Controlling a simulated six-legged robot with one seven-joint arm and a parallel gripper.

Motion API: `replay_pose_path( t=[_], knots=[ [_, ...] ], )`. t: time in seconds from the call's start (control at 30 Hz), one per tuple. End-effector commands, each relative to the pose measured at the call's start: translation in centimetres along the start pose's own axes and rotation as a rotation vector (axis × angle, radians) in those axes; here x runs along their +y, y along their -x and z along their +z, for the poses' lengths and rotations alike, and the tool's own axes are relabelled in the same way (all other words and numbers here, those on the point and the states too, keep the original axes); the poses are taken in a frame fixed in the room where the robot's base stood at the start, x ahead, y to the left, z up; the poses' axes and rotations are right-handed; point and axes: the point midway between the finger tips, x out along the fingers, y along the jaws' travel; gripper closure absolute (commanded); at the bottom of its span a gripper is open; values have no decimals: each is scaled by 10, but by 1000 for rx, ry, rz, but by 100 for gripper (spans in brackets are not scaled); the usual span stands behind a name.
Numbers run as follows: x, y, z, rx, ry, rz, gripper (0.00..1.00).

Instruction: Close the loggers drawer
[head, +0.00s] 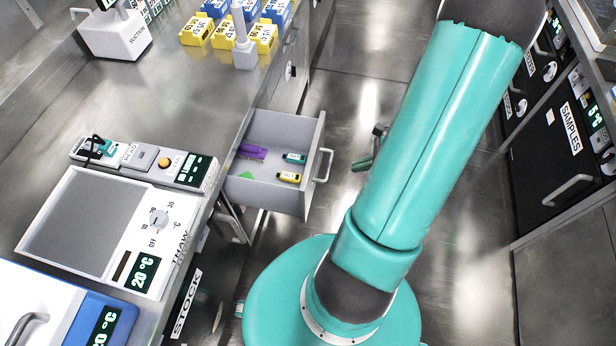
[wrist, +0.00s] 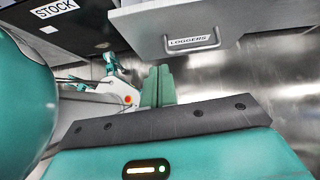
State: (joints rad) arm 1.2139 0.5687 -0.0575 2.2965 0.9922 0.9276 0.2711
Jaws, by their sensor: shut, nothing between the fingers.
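The loggers drawer (head: 268,190) stands pulled out from the bench front in the head view. It holds a purple item (head: 248,153), a teal item (head: 294,157), a yellow item (head: 289,177) and a green piece (head: 246,175). Its bar handle (head: 323,166) is on its right-hand front. In the wrist view the drawer front (wrist: 215,17), labelled LOGGERS, is above and right of my gripper (wrist: 158,70). My gripper is shut and empty, apart from the drawer. In the head view its green tip shows right of the handle, the rest hidden behind my arm.
The steel bench (head: 150,90) carries a control strip, a thaw plate (head: 80,225) and yellow and blue racks. A STOCK-labelled front (head: 186,305) is below the bench. A SAMPLES cabinet (head: 560,150) stands across the aisle at right. The floor between is clear.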

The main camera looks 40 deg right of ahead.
Motion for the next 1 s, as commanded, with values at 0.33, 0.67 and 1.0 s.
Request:
replay_pose_path(
  t=[0.33, 0.67, 1.0],
  knots=[
    [-6, -18, -19, -16, -65, -22, 100],
    [-8, -83, -17, -16, -63, -19, 100],
    [-8, -123, 11, -14, -59, -20, 100]
  ],
)
